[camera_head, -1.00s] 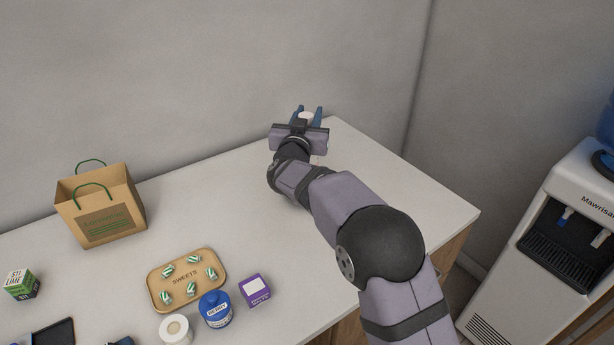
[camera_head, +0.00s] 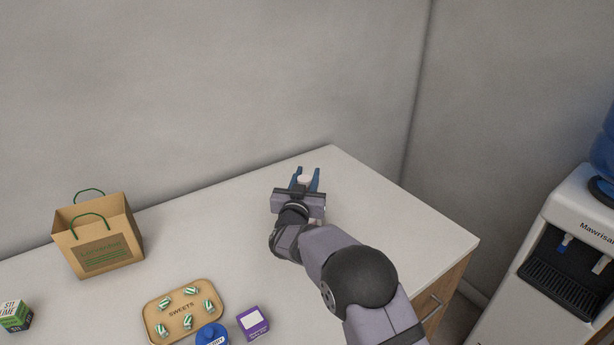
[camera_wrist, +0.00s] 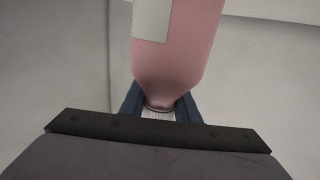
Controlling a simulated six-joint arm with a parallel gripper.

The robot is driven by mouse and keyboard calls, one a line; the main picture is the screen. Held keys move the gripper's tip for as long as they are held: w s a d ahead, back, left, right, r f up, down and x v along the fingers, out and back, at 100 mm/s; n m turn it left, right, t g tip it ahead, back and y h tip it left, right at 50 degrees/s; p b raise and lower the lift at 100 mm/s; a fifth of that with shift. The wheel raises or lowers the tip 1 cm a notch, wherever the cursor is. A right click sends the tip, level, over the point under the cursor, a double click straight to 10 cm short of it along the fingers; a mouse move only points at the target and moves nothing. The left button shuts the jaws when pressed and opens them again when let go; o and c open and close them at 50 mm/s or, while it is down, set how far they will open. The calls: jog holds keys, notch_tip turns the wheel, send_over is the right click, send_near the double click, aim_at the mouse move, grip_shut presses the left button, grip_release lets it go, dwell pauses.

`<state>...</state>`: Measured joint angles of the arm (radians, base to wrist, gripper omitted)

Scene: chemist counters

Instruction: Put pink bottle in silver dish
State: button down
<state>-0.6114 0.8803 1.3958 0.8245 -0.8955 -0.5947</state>
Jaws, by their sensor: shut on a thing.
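The pink bottle (camera_wrist: 190,55) fills the upper middle of the wrist view, with a pale label on its side and a ribbed white neck or cap between the fingers. My gripper (camera_head: 305,180) is shut on it at that narrow end; it also shows in the wrist view (camera_wrist: 162,108). In the head view only a whitish bit of the bottle (camera_head: 305,179) shows between the blue fingers, over the far right part of the counter. The rest of it is hidden behind my gripper. I see no silver dish in either view.
On the white counter (camera_head: 375,205) stand a paper bag (camera_head: 100,240), a sweets tray (camera_head: 185,310), a blue-lidded jar (camera_head: 212,336), a purple box (camera_head: 252,322) and a green-black box (camera_head: 15,316). A water dispenser (camera_head: 570,250) stands right. The counter's right part is mostly clear.

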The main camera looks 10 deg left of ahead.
dwell(0.3)
jog(key=shift+f, duration=0.2)
jog(key=c, duration=1.4)
grip_release()
jog(key=shift+o, duration=0.2)
jog(key=shift+r, duration=0.25)
jog(key=shift+s+f, duration=0.15)
jog(key=shift+s, duration=0.1)
jog(key=s+b, duration=0.2)
jog(key=s, duration=0.9)
jog(key=shift+s, duration=0.3)
jog(key=shift+d, duration=0.1)
